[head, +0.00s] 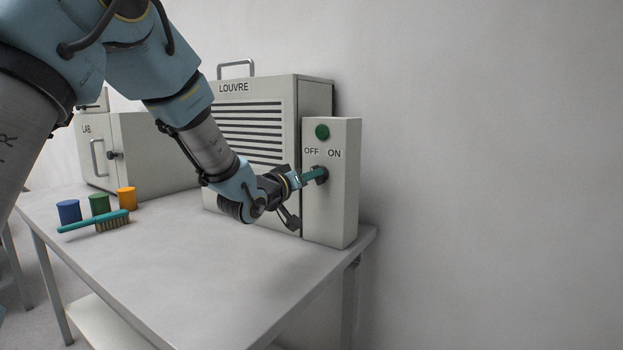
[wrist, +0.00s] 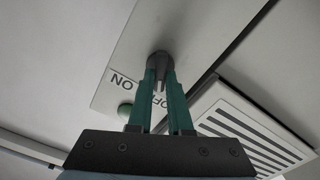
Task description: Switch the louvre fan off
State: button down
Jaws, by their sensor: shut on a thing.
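The louvre fan (head: 247,93) is a pale box with dark slats and the label LOUVRE, on the bench; its slats show in the wrist view (wrist: 245,128). Beside it stands a pale control box (head: 331,215) with a green lamp (head: 322,132), the words OFF and ON, and a dark knob (head: 322,174). My gripper (head: 314,175) has its green fingers shut on the knob. In the wrist view the fingertips (wrist: 160,76) close around the knob (wrist: 160,62). The fingers partly cover the OFF lettering. I cannot tell which word the knob points to.
A LAB cabinet (head: 145,140) stands at the back left. Blue (head: 69,212), green (head: 99,204) and orange (head: 127,198) cups and a teal brush (head: 95,222) are at the left. The bench (head: 190,285) is clear in front; its right edge is near the control box.

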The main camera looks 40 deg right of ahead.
jog(key=shift+n, duration=0.4)
jog(key=c, duration=0.8)
grip_release()
jog(key=shift+c, duration=0.2)
jog(key=b+v, duration=0.2)
jog(key=v, duration=0.8)
jog(key=shift+a, duration=0.4)
